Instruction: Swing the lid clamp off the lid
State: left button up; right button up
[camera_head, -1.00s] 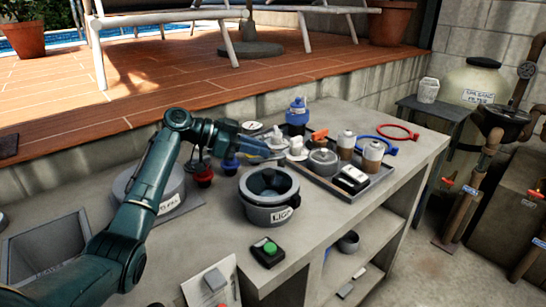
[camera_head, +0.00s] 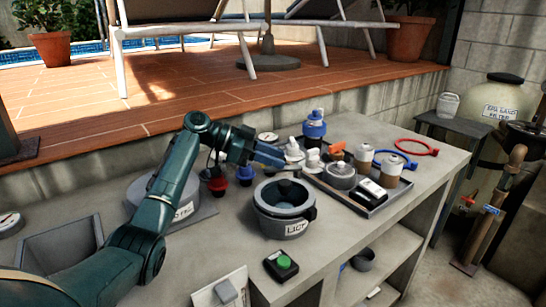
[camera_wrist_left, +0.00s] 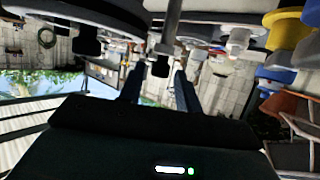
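I cannot make out the lid clamp clearly from the lid's dark fittings. My left gripper (camera_head: 272,158) is above and behind the pot, apart from the lid, pointing right. In the left wrist view its two fingers (camera_wrist_left: 159,88) are spread apart with nothing clearly held between them. Dark knobs and a metal rod show just beyond the fingers there. My right gripper is not in view.
A grey tray (camera_head: 350,200) with jars and a black-and-white box is right of the pot. Red and blue caps (camera_head: 245,173) stand under my left forearm. A blue bottle (camera_head: 315,128) is behind the gripper. A green-button box (camera_head: 281,265) sits in front.

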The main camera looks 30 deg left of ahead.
pick_arm(q)
jog(key=shift+o, duration=0.7)
jog(key=shift+a, duration=0.1)
jog(key=shift+s+a+r, duration=0.1)
jog(key=shift+a, duration=0.1)
jog(key=b+v, duration=0.1)
jog(key=v, duration=1.1)
jog(key=shift+a+r, duration=0.2)
jog(key=shift+r, duration=0.05)
jog(key=shift+s, duration=0.15)
jog(key=shift+c, duration=0.4)
